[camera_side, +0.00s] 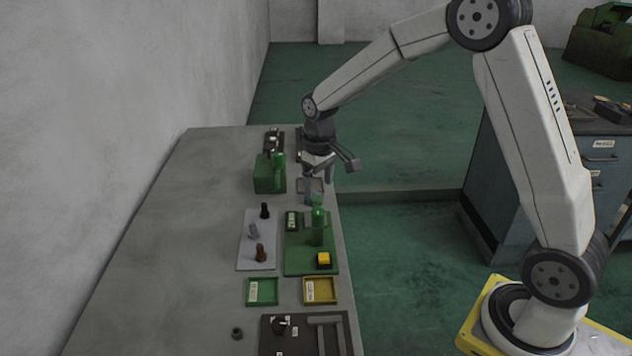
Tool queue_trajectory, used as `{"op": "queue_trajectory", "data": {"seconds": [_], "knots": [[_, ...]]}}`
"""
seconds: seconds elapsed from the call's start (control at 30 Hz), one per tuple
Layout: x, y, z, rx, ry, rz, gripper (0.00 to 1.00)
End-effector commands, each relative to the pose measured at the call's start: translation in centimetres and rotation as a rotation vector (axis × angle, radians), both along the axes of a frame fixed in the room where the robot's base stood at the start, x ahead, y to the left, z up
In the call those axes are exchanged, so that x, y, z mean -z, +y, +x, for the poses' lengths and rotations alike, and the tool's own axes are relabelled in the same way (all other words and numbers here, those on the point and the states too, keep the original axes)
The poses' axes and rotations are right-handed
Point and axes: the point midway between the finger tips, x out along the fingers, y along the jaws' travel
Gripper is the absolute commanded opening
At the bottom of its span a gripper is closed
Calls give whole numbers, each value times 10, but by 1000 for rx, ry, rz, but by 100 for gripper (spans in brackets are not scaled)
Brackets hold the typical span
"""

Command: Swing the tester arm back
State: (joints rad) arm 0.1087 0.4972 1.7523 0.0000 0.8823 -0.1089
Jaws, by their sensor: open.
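My gripper (318,190) is open and points down over the right edge of the bench, just behind the green tester. The tester has a flat green base plate (296,262), an upright green part (318,226), a small labelled block (292,221) and a yellow button (324,260). From this side the fingertips appear close to the top of the upright part; I cannot tell whether they touch it. No separate swinging arm can be made out clearly, and its angle is hard to judge.
A green box (264,176) stands left of my gripper. A grey plate (245,259) holds a black, a grey and a brown peg. A green tray (262,292), a yellow tray (321,290) and a dark fixture (300,346) lie in front. The bench's left side is clear.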

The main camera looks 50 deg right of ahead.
Motion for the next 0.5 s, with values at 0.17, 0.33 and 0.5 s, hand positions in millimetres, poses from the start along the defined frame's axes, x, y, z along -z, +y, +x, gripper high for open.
{"op": "queue_trajectory", "data": {"seconds": [0.17,0.33,0.5], "knots": [[0,-3,6,0,10,1,81],[1,-3,6,0,11,1,81],[8,-3,6,0,13,1,81]]}}
